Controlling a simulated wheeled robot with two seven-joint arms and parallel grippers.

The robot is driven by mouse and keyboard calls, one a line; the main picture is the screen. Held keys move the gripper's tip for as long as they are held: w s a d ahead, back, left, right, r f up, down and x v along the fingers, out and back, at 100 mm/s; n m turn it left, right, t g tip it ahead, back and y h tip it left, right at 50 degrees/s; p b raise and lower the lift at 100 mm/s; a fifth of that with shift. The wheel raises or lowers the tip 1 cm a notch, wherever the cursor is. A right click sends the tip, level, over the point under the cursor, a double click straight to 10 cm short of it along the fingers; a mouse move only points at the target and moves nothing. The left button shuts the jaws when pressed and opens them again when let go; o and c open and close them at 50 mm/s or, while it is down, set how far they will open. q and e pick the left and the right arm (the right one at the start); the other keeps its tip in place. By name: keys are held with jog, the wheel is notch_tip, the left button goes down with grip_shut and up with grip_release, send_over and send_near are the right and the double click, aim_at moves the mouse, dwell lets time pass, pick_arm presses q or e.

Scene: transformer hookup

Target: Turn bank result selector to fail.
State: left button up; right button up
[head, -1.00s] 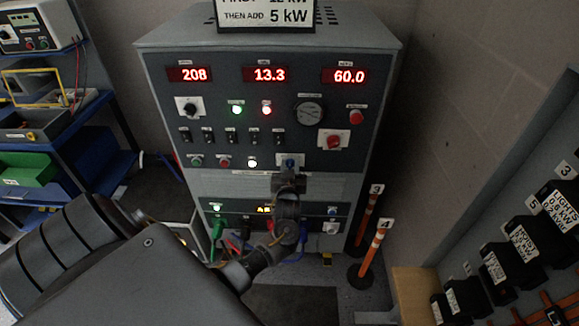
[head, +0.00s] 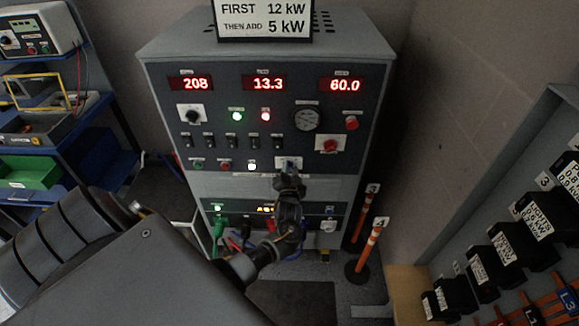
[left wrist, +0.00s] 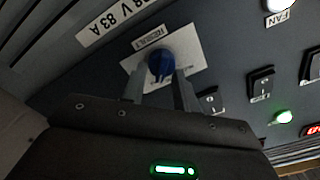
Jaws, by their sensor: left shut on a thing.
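The bank result selector is a blue knob (left wrist: 160,65) on a white plate (left wrist: 190,50) labelled RESULT, in the left wrist view. In the head view its plate (head: 289,162) is low on the grey control cabinet (head: 160,65), and my gripper hides most of the knob. My left gripper (left wrist: 161,88) is shut on the knob, one finger on each side of it. In the head view the left gripper (head: 289,176) reaches up to the panel from below. The knob's pointer position and the fail marking are too small to read. My right gripper is not in view.
The cabinet carries red displays, switches and a red knob (head: 330,146). A sign (head: 264,20) stands on top. Orange posts (head: 369,245) stand right of the cabinet. Black labelled blocks (head: 490,265) line the right wall. A blue shelf (head: 75,150) with bins stands at left.

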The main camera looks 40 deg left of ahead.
pick_arm(q)
jog(key=shift+m, duration=0.5)
jog(key=o, duration=1)
jog(key=shift+c, duration=0.2)
jog(key=v, duration=1)
jog(key=shift+s+d+b, duration=0.25)
jog(key=shift+s+b, duration=0.05)
jog(key=shift+b, duration=0.05)
